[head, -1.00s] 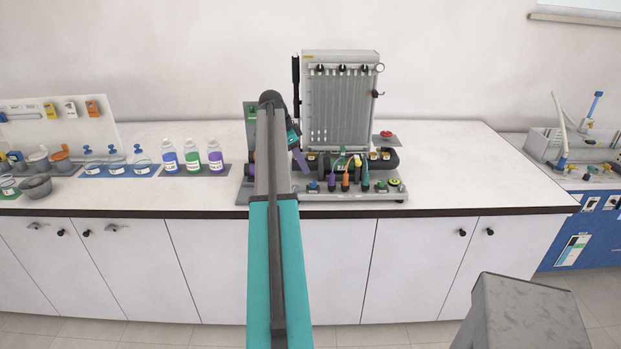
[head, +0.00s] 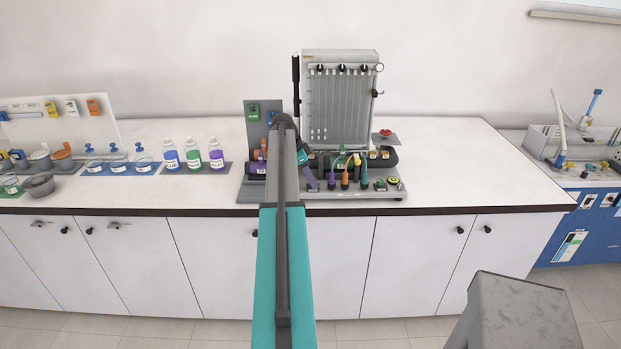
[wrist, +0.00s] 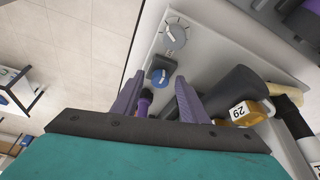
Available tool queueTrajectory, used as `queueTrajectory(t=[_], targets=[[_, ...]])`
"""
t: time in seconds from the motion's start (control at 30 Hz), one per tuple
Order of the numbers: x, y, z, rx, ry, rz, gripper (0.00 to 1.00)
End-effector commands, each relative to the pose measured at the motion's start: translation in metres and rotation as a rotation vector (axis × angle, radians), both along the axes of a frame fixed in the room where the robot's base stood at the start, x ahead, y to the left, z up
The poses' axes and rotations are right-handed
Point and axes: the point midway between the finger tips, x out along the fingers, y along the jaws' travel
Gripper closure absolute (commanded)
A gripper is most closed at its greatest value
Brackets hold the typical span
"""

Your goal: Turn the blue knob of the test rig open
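The test rig (head: 350,196) stands on the bench below the grey manometer board. The blue knob (wrist: 163,78) shows in the wrist view as a round blue cap with a white pointer mark on a dark square base. In the head view my gripper and arm hide it. My gripper (wrist: 159,75) has two purple fingers, spread apart and empty. Its fingertips appear on either side of the blue knob in the wrist view; I cannot tell how much height lies between. In the head view my gripper (head: 311,179) is over the rig's front left corner.
A grey dial (wrist: 175,36) sits beyond the blue knob. A purple plug (wrist: 145,102) shows between the fingers, nearer the palm. A dark cylinder with a yellow collar tagged 29 (wrist: 240,112) is close to the right finger. Bottles (head: 193,155) stand left on the bench.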

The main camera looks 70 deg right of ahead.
Motion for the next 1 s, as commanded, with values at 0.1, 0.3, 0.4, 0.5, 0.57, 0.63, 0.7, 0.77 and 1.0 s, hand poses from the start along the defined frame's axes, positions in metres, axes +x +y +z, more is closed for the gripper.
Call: queueTrajectory(t=[0.1, 0.3, 0.4, 0.5, 0.57, 0.63, 0.7, 0.77, 1.0], targets=[[0.0000, 0.0000, 0.0000, 0.000, 0.000, 0.000, 0.60], [0.0000, 0.0000, 0.0002, 0.000, 0.000, 0.000, 0.85], [0.0000, 0.0001, 0.0003, 0.000, 0.000, 0.000, 1.00], [0.0000, 0.0002, 0.0003, 0.000, 0.000, 0.001, 1.00], [-0.0001, 0.0003, 0.0002, 0.000, 0.000, 0.003, 1.00], [-0.0003, 0.0004, 0.0000, 0.001, 0.000, 0.009, 1.00], [-0.0005, 0.0007, -0.0002, 0.000, 0.000, 0.022, 1.00], [-0.0007, 0.0009, -0.0005, 0.000, 0.000, 0.035, 1.00], [-0.0019, 0.0022, -0.0012, -0.002, 0.000, 0.137, 1.00]])
